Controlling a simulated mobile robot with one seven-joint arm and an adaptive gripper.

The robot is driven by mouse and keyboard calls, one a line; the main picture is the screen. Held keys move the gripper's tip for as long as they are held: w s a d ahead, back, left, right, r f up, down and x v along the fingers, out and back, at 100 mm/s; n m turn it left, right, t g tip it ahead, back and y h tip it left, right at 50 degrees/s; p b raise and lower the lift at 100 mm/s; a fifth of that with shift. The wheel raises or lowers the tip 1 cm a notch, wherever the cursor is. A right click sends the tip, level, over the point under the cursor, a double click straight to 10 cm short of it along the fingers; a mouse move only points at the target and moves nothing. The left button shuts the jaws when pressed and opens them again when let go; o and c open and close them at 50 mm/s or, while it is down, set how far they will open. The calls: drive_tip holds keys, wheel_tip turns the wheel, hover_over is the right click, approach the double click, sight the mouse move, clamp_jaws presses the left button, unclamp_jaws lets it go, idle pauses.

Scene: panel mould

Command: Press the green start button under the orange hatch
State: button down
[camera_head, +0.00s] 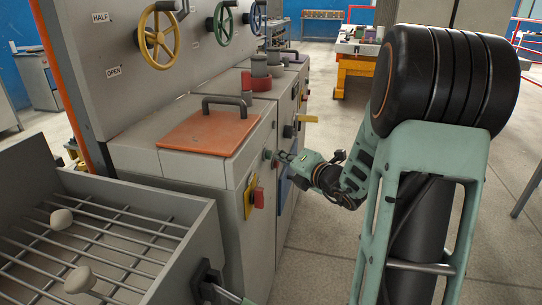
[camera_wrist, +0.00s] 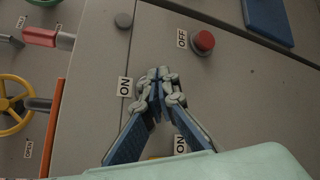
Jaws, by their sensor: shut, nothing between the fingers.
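The orange hatch (camera_head: 210,129) lies shut on top of the grey cabinet, with a dark handle on it. In the head view a small green round part, which looks like the start button (camera_head: 267,154), shows on the cabinet front below the hatch, right at my fingertips. My gripper (camera_head: 277,156) points at the cabinet front. In the wrist view my gripper (camera_wrist: 160,74) is shut, its fingertips together and empty, beside an ON label (camera_wrist: 125,87). The green button is not visible there, and the fingers may hide it. I cannot tell whether they touch it.
A red button (camera_wrist: 203,42) by an OFF label and a grey knob (camera_wrist: 124,20) are near the fingers. A red switch (camera_head: 259,198) is lower on the cabinet. A grey grated bin (camera_head: 185,235) stands at front left. A yellow valve wheel (camera_head: 159,40) is above the hatch.

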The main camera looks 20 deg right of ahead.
drive_tip(key=shift+w+a, duration=0.3)
drive_tip(key=shift+a, duration=0.2)
idle(0.8)
drive_tip(key=shift+d, duration=0.1)
drive_tip(key=shift+s+d, duration=0.5)
drive_tip(key=shift+d, duration=0.15)
drive_tip(key=shift+d, duration=0.1)
drive_tip(key=shift+s+d+p, duration=0.55)
drive_tip(key=shift+s+d, duration=0.15)
drive_tip(key=shift+d, duration=0.3)
drive_tip(key=shift+s+d+p, duration=0.5)
drive_tip(key=shift+s+d, duration=0.2)
drive_tip(key=shift+d, duration=0.3)
